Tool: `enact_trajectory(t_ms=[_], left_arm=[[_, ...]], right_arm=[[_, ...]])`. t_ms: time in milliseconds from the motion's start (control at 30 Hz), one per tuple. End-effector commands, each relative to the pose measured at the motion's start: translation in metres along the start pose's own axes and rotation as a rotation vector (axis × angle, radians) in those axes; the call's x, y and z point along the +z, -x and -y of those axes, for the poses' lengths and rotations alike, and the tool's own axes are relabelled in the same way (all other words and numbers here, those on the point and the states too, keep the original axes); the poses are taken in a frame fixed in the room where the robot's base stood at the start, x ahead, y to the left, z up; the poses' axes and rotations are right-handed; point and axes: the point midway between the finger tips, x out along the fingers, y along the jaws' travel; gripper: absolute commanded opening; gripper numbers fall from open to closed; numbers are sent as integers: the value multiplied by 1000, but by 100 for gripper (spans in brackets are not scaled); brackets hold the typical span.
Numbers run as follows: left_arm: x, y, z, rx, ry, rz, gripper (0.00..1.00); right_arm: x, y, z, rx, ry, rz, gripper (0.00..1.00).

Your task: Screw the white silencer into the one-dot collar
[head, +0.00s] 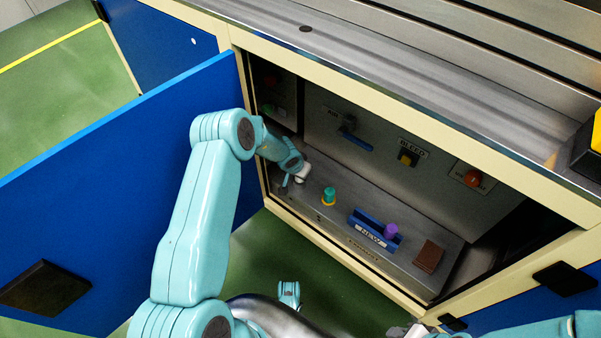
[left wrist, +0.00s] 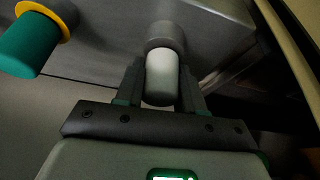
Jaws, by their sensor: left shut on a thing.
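The white silencer (left wrist: 160,78) is between the two fingers of my left gripper (left wrist: 162,88), which is shut on it. In the left wrist view its far end meets a grey collar (left wrist: 166,38) on the grey block, in line with it. I cannot see how deep it sits or any dot mark. In the head view my left gripper (head: 296,178) is inside the cabinet at the left end of the block, and the collar is hidden there. At the bottom right, what seems to be my right gripper (head: 410,331) is cut off by the frame edge.
A teal silencer (head: 329,193) with a yellow ring stands on the block (head: 345,198) to the right. Further right are a blue tray (head: 362,217) marked NEW with a purple part (head: 391,231), and a brown pad (head: 429,256). The open blue door (head: 110,190) stands left of my arm.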

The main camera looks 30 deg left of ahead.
Motion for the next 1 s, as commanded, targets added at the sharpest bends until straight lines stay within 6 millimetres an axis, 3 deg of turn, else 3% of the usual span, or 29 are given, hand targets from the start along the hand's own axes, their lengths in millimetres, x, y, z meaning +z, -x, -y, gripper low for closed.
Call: enact_trajectory(t_ms=[200, 233, 267, 667, 1000], left_arm=[[-1, 0, -2, 3, -5, -3, 21], [-1, 0, -2, 3, -5, -3, 48], [-1, 0, -2, 3, -5, -3, 53], [0, 0, -1, -15, 33, 1, 53], [-1, 0, 0, -115, 269, -1, 53]], right_arm=[[0, 0, 0, 0, 0, 0, 43], [0, 0, 0, 0, 0, 0, 43], [0, 0, 0, 0, 0, 0, 43], [0, 0, 0, 0, 0, 0, 43], [0, 0, 0, 0, 0, 0, 43]])
